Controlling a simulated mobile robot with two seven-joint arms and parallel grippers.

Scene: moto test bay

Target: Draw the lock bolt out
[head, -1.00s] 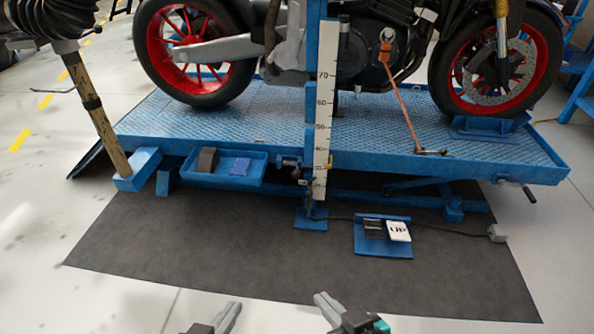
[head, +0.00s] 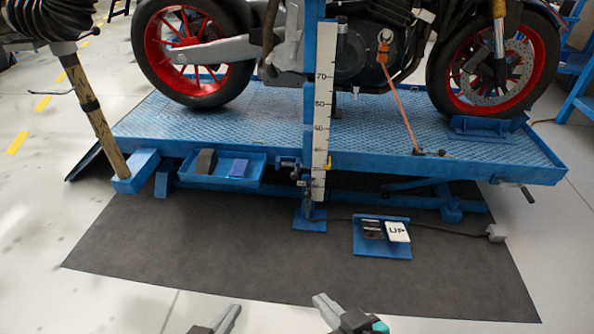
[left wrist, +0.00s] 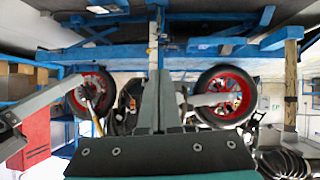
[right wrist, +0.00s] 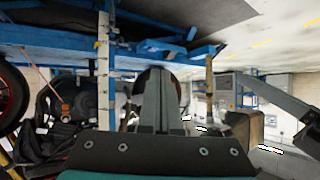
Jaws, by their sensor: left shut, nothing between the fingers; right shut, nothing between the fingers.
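The blue motorcycle lift (head: 240,115) has a blue post with a white number scale (head: 321,110) at its near edge. A small dark and metal fitting (head: 288,162) sits at the platform edge just left of the scale, with more small parts (head: 306,183) below it. Which of these is the lock bolt is too small to tell. My left gripper (head: 236,307) and right gripper (head: 320,299) are low at the front, over the floor, well apart from the lift. Both are shut and empty. Their closed fingers show in the left wrist view (left wrist: 158,75) and right wrist view (right wrist: 157,72).
A motorcycle with red wheels (head: 244,60) stands on the lift, with an orange strap (head: 399,108). A blue tray (head: 253,172) hangs at the near edge. A pedal plate marked UP (head: 397,232) lies on the dark mat (head: 200,245). The mat's front is clear.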

